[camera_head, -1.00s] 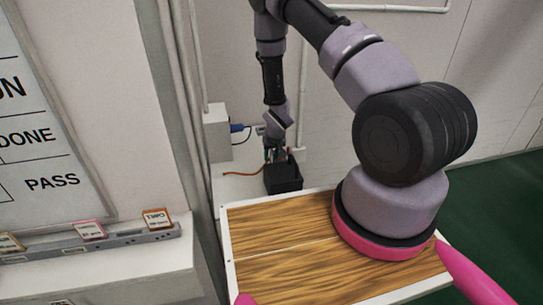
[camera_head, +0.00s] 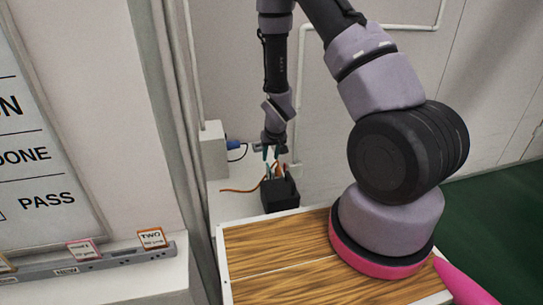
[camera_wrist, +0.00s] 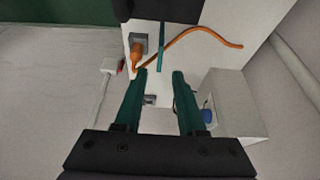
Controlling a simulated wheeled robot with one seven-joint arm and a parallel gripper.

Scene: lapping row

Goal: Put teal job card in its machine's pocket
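My gripper (camera_wrist: 159,73) has two teal fingers spread apart, with nothing between them. In the head view my gripper (camera_head: 270,153) hangs just above a small black open-topped box (camera_head: 281,196) behind the wooden top. A thin teal strip (camera_wrist: 161,47) shows just beyond the fingertips in the wrist view, in line with the gap. It may be the teal job card seen edge-on, but I cannot tell for sure. No machine pocket can be clearly made out.
A wood-grained top (camera_head: 290,253) lies in front of the box. An orange cable (camera_wrist: 190,35) runs close by the fingers. A grey wall box (camera_head: 214,150) stands to the left.

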